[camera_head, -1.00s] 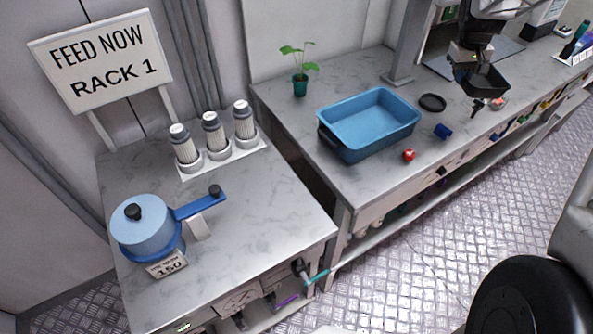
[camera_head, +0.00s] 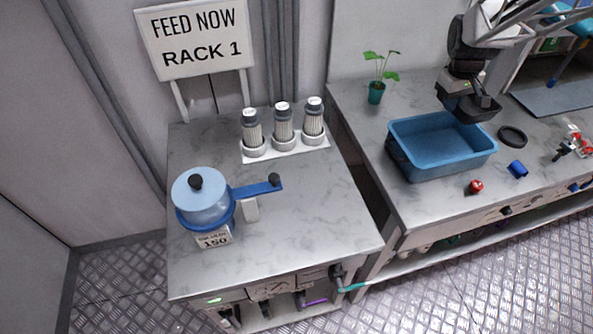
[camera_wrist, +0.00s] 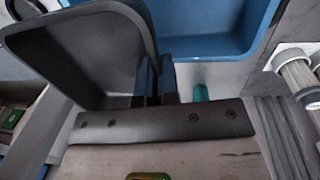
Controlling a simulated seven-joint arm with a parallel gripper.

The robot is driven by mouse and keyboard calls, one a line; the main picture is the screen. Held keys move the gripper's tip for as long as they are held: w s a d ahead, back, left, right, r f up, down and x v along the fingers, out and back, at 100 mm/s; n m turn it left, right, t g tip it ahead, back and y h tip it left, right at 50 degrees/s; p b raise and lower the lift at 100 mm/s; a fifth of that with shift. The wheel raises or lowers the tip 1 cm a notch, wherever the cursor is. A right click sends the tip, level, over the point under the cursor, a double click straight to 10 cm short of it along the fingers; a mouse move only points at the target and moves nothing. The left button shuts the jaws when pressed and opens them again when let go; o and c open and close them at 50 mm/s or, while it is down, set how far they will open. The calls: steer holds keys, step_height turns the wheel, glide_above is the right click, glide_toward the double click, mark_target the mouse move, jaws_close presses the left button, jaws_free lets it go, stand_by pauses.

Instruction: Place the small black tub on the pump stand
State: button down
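The small black tub (camera_head: 477,107) hangs from my gripper (camera_head: 463,88) above the back right corner of the large blue tub. In the wrist view the black tub (camera_wrist: 85,50) fills the upper left, its wall between the dark fingers of my gripper (camera_wrist: 155,80). The tub looks empty. On the left counter (camera_head: 300,240) stands a blue pot-like device (camera_head: 203,205) with a lever, a black knob and a "150" label; I cannot tell for certain which part is the pump stand. A "FEED NOW RACK 1" sign (camera_head: 196,38) stands behind.
Several grey-capped bottles (camera_head: 283,125) stand in a white holder at the left counter's back. The large blue tub (camera_head: 440,170), plant (camera_head: 376,92), red ball (camera_head: 475,187), blue piece (camera_head: 517,169) and black ring (camera_head: 512,136) are on the right counter. A gap separates the counters.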

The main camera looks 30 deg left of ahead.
steer(key=s+a+f+n, duration=0.1)
steer(key=s+a+n, duration=0.2)
steer(key=s+a, duration=0.6)
steer(key=n, duration=0.1)
glide_above(302, 187)
step_height(302, 187, down, 11)
steer(key=shift+f, duration=0.15)
steer(key=shift+s, duration=0.1)
steer(key=shift+f, duration=2)
steer(key=shift+f, duration=2)
steer(key=shift+f, duration=0.15)
